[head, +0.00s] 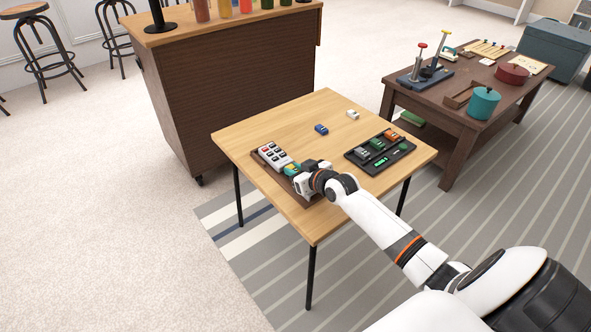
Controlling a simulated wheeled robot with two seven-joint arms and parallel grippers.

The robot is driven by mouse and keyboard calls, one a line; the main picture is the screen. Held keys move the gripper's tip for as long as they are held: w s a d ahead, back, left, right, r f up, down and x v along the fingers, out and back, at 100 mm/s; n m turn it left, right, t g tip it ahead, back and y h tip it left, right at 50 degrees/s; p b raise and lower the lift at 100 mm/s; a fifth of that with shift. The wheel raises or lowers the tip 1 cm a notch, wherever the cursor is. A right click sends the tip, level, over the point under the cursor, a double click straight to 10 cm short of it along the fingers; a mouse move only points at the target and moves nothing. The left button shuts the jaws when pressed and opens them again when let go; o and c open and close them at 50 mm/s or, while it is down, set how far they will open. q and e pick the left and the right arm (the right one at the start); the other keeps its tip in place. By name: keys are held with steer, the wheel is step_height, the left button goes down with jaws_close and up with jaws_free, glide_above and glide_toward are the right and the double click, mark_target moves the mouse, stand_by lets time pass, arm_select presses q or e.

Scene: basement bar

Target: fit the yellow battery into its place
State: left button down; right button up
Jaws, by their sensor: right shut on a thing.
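My right gripper (299,172) reaches in over the left front part of the wooden table (317,219). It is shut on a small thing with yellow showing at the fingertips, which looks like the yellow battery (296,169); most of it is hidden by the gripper. A teal piece (289,167) shows right beside the fingertips. A black charger-like tray (407,154) with several compartments lies at the right of the table, with green, orange and grey blocks in it. I cannot tell which compartment is for the yellow battery. My left gripper is out of view.
A pale device with dark and red keys (272,154) lies in a brown tray (256,157) left of the gripper. A blue block (321,129) and a white block (352,114) stand at the back. A dark low table (455,128) stands at right. The table's front corner is clear.

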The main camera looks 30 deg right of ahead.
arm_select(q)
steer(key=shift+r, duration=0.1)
arm_select(e)
steer(key=shift+s+f, duration=0.2)
steer(key=shift+f, duration=0.3)
stand_by(0.3)
steer(key=o, duration=1.1)
steer(key=shift+c, duration=0.2)
steer(key=shift+s, duration=0.3)
steer(key=shift+p+v, duration=0.75)
steer(key=shift+v, duration=0.4)
steer(key=p+v, duration=0.1)
steer(key=v, duration=0.3)
steer(key=r+p+v, duration=0.1)
steer(key=v, duration=0.3)
steer(key=shift+r, duration=0.1)
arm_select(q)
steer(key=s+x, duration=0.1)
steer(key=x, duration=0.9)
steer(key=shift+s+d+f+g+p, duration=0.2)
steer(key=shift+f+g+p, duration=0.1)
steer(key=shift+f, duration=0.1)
arm_select(e)
steer(key=shift+s+r, duration=0.2)
steer(key=shift+s, duration=0.15)
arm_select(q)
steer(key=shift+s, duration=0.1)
